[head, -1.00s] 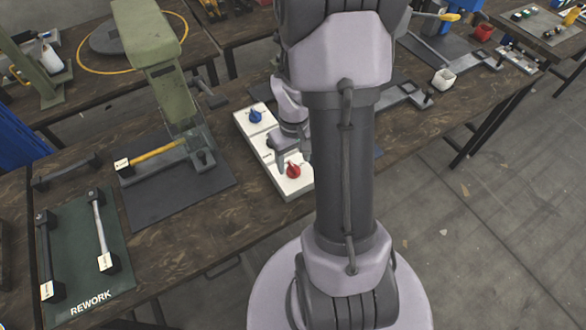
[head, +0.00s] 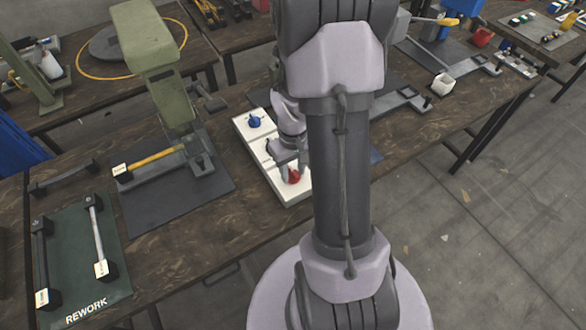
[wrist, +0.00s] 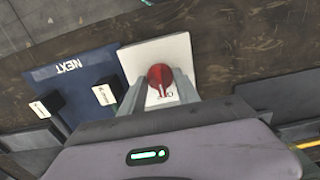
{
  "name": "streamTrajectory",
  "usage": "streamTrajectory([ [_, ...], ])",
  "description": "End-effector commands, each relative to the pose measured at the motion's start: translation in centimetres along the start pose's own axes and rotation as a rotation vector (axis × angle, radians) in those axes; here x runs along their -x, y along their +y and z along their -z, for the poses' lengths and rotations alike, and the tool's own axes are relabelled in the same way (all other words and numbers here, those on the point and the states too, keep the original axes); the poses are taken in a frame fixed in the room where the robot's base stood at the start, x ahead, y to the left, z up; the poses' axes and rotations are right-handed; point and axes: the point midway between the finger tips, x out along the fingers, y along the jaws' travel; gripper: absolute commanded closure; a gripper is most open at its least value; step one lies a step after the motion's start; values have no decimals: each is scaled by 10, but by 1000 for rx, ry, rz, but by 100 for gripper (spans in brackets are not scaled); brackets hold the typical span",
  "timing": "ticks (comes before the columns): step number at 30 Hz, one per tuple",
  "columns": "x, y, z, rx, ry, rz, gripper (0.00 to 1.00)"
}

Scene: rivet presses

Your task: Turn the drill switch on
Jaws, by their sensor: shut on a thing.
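A white switch panel (head: 243,129) lies on the dark wooden bench, with a blue knob (head: 255,121) at its far end and a red knob (head: 294,177) at its near end. I cannot tell from a label which is the drill switch. My gripper (head: 291,171) is down at the red knob, its jaws shut on it. In the wrist view, the fingers stand on either side of the red knob (wrist: 160,76), on the white panel (wrist: 178,48). Lettering beside the knob is partly hidden and too small to read surely.
A green press (head: 150,45) stands left of the panel on a dark mat. A green REWORK mat (head: 75,285) holds two handled bars at the front left. In the wrist view, a blue NEXT mat (wrist: 70,85) lies beside the panel.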

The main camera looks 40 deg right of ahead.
Motion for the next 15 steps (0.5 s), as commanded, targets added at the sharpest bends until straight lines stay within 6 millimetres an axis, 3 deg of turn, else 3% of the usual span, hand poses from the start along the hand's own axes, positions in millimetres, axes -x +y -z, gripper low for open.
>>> streamTrajectory([
  [8,-1,0,0,-121,1,0,100],
  [15,-1,0,1,-331,1,0,100],
])
